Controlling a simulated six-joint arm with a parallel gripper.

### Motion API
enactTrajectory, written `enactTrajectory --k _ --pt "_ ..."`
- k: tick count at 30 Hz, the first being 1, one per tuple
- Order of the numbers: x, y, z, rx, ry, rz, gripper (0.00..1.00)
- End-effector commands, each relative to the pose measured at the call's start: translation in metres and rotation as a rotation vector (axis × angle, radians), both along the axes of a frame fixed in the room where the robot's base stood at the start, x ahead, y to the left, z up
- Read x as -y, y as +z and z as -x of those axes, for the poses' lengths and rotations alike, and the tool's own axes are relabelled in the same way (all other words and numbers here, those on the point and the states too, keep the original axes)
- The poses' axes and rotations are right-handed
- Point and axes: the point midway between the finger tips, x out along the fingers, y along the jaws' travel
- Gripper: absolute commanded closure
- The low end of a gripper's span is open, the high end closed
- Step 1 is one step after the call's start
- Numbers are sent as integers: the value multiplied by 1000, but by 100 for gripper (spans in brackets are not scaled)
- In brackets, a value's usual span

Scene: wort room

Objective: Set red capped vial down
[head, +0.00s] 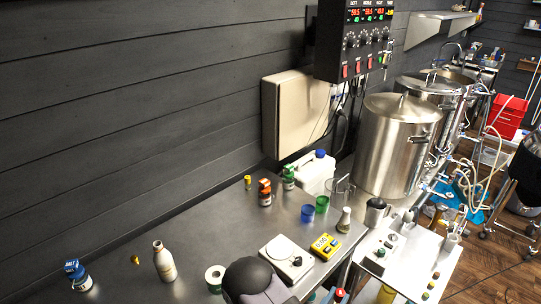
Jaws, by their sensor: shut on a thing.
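My gripper and its fingertips are not in view; only a dark rounded part of my own arm shows at the bottom centre, over the front of the metal bench (130,240). No vial with a red cap can be made out for sure. A small red-topped item (339,294) shows at the bottom edge, below the bench's front edge and cut off by the frame. I cannot tell what it is. What my gripper holds is hidden or out of frame.
The bench's left middle has free room.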

Motion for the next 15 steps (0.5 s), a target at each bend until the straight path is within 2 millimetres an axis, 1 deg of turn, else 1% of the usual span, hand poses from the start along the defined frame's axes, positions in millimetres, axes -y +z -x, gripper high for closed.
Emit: enactTrajectory --k 1,3,5,15 --pt "-9 0 1 -3 52 1 100" --pt "-19 -1 2 -6 103 -5 100" --pt "-23 -1 2 -6 125 -7 100" --pt "-26 0 2 -4 135 -10 100"
